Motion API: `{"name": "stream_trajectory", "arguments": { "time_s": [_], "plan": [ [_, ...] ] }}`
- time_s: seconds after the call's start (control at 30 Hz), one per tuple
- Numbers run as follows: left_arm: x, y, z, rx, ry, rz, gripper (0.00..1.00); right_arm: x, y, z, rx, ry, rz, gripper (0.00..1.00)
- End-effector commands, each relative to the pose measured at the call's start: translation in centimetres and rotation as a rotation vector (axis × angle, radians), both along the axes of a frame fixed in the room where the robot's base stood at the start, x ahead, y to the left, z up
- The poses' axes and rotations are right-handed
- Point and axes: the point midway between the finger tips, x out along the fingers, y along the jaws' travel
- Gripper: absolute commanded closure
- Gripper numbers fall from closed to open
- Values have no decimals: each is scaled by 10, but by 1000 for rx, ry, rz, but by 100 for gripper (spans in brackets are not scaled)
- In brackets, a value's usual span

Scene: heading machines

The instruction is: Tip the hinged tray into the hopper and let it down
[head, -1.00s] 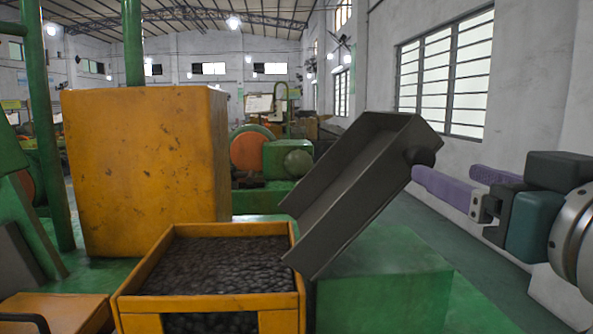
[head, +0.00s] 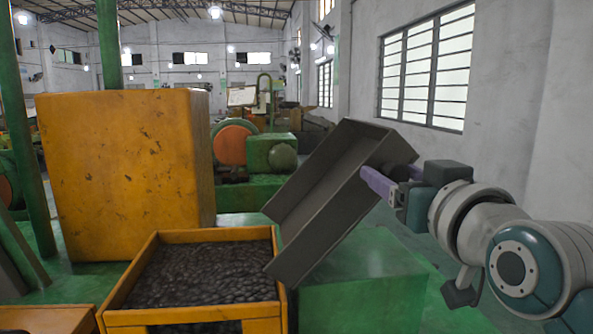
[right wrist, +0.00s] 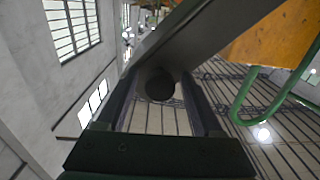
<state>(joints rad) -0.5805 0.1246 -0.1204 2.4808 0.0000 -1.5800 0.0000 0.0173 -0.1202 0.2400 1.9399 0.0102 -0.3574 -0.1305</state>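The grey hinged tray (head: 335,175) is tilted steeply, its low end at the right edge of the orange hopper (head: 205,317) and its raised end up to the right. Its visible inside looks empty. The hopper holds many dark small pieces. My right gripper (head: 385,173) is at the raised end, its purple fingers apart. In the right wrist view a dark round knob (right wrist: 160,84) sits between the fingers, with gaps showing beside it; the tray's wall (right wrist: 205,45) crosses above. The hinge is hidden. My left gripper is out of view.
A tall orange cabinet (head: 125,175) stands behind the hopper at left. A green block (head: 360,290) is below the tray. Green posts (head: 110,45) rise at the far left. A wall with a window (head: 428,70) runs along the right, with open floor before it.

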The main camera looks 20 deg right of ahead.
Motion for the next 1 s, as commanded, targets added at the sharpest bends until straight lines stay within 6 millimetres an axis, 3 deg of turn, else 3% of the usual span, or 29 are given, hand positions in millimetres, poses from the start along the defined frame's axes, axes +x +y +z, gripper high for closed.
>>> {"name": "stream_trajectory", "arguments": {
  "time_s": [0.07, 0.57, 1.0],
  "plan": [
    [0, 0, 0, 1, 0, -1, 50, 0, 0, 0, 0, 0, 0, 42],
    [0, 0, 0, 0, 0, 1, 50, 0, 0, 0, 0, 0, 0, 98],
    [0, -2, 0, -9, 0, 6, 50, 0, 0, 0, 0, -1, 1, 100]
  ]
}}
